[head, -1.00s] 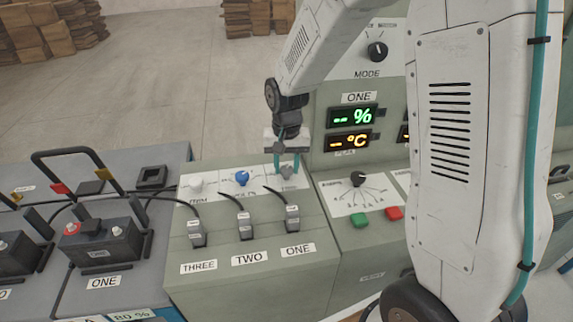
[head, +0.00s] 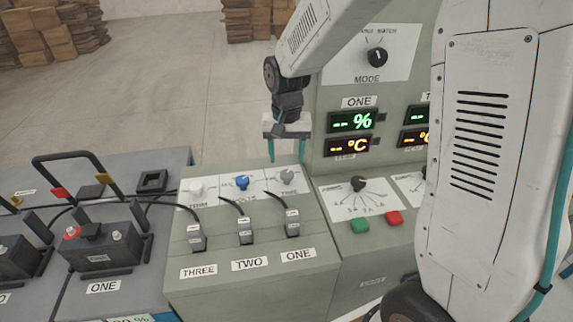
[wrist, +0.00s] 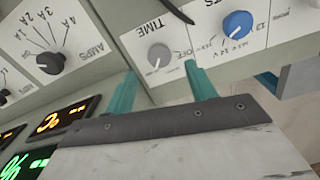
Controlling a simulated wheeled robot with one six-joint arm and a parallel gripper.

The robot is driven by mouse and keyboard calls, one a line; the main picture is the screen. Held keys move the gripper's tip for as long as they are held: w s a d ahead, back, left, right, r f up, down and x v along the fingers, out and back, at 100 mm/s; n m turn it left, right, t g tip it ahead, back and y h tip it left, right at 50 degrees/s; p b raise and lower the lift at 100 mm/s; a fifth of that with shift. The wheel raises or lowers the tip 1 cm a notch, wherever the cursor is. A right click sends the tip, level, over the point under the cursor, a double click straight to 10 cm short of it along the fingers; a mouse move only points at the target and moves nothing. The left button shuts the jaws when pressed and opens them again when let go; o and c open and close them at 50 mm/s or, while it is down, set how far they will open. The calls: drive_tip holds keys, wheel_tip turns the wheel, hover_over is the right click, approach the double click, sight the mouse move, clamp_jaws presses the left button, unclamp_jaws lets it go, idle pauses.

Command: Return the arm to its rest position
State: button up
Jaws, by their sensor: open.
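My gripper (head: 286,151) hangs above the grey knob (head: 287,176) at the right end of the sloped console panel in the head view. Its two teal fingers point down, apart and empty. In the wrist view the open fingers of my gripper (wrist: 162,92) show with the grey TIME knob (wrist: 159,56) beyond and between them, not touching. The blue knob (wrist: 237,25) lies to its right there. It also shows in the head view (head: 242,182). My arm reaches in from the upper right of the head view.
The control cabinet (head: 325,180) with lit displays (head: 352,121) and the MODE knob (head: 377,57) stands right of my gripper. Green (head: 360,225) and red (head: 394,217) buttons sit below. Cabled plugs (head: 246,230) line the console. A battery (head: 97,248) is at left. Open floor lies behind.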

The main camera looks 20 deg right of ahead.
drive_tip(key=shift+r, duration=1.1)
drive_tip(key=shift+s, duration=0.1)
drive_tip(key=s+d+r+n, duration=0.1)
drive_tip(key=s+r, duration=0.2)
drive_tip(key=s, duration=0.6)
drive_tip(key=s+d+r+n+t, duration=0.1)
drive_tip(key=s+r, duration=0.3)
drive_tip(key=s, duration=0.5)
drive_tip(key=s+r+n, duration=0.2)
drive_tip(key=s+r, duration=0.2)
drive_tip(key=s, duration=0.6)
drive_tip(key=shift+d, duration=0.4)
